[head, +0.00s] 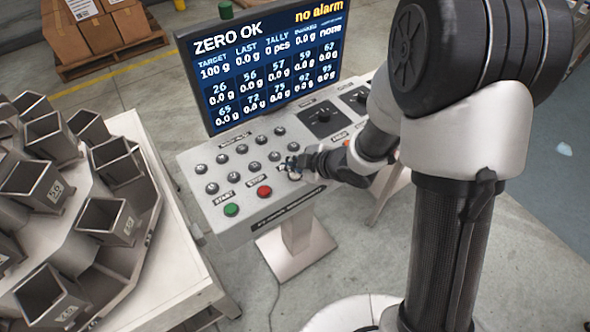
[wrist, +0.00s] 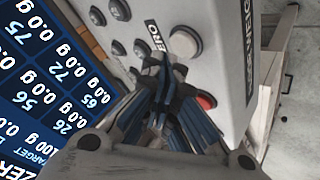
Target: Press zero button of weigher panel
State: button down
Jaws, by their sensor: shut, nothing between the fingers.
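The weigher panel (head: 262,209) is a pale sloped console with rows of grey buttons, a green START button (head: 231,210) and a red STOP button (head: 264,191). In the wrist view a large pale round zero button (wrist: 185,42) sits beside a ZERO label; in the head view my gripper seems to hide it. My gripper (head: 291,165) is shut and empty, low over the panel's right part. In the wrist view its fingertips (wrist: 166,64) point at the panel just below the ZERO label, beside the pale button. I cannot tell whether they touch the panel.
A screen (head: 265,70) behind the panel reads "ZERO OK" and "no alarm". A weigher with several open grey buckets (head: 107,222) stands left. Dark square dials (head: 322,117) sit at the panel's back right. Boxes on a pallet (head: 110,56) stand far back.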

aim_at(294, 175)
jog(key=shift+r, duration=0.1)
notch_tip(294, 175, up, 5)
jog(key=p, duration=0.4)
jog(key=shift+p, duration=0.3)
dwell(0.7)
jog(key=s+d+r+m+t+h+b, duration=0.3)
jog(key=d+r+m+h, duration=0.55)
jog(key=d, duration=0.65)
jog(key=s+r+m+g+y+b, duration=0.1)
jog(key=s+m, duration=0.4)
jog(key=s, duration=0.6)
jog(key=s+r+m+g+y+b, duration=0.1)
jog(key=s+r+m+g+b, duration=0.2)
jog(key=s, duration=0.7)
jog(key=shift+s+r+m+g, duration=0.3)
jog(key=shift+s+r+m, duration=0.1)
jog(key=shift+m, duration=0.45)
